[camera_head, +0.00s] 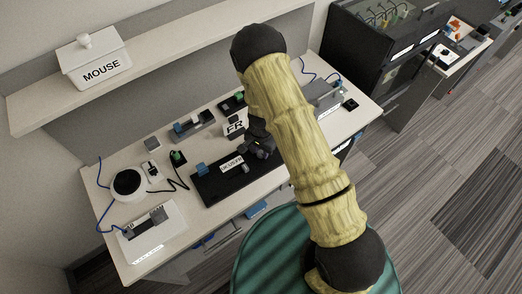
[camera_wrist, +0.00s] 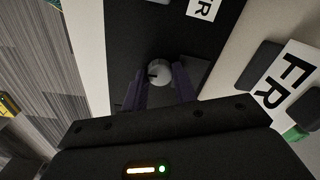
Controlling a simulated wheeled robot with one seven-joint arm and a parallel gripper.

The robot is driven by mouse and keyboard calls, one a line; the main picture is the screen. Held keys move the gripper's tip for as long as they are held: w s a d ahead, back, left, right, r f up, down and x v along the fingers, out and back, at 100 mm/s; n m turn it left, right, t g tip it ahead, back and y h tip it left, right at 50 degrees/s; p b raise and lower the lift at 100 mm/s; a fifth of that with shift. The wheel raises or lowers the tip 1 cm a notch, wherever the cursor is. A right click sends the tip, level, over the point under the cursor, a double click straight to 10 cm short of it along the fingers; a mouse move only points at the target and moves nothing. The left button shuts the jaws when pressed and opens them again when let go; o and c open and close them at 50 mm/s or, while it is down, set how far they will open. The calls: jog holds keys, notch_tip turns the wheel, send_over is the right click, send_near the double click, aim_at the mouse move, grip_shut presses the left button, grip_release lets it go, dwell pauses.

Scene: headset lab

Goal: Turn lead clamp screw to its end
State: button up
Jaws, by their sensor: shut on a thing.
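The lead clamp screw (camera_wrist: 157,73) shows in the wrist view as a round grey knob with a dark mark on its top. It stands on a black base (camera_wrist: 140,28), which also shows in the head view (camera_head: 212,189) on the bench. My gripper (camera_wrist: 159,88) points down at the knob, with one dark finger on each side, shut on it. In the head view my arm and gripper hide the knob and the right end of the black base.
A white FR sign (camera_wrist: 286,77) stands beside the black base. A blue block (camera_head: 201,169) sits on the base's left part. A round white device (camera_head: 128,184) with cables is at the bench's left. A shelf above holds a white MOUSE box (camera_head: 98,66).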

aim_at(261, 152)
jog(key=m, duration=0.4)
jog(key=shift+m, duration=0.3)
jog(key=shift+m+p, duration=0.45)
jog(key=shift+m, duration=1.45)
jog(key=o, duration=1)
jog(key=shift+r, duration=0.15)
notch_tip(261, 152, up, 17)
jog(key=shift+r+b, duration=0.1)
jog(key=shift+b, duration=0.45)
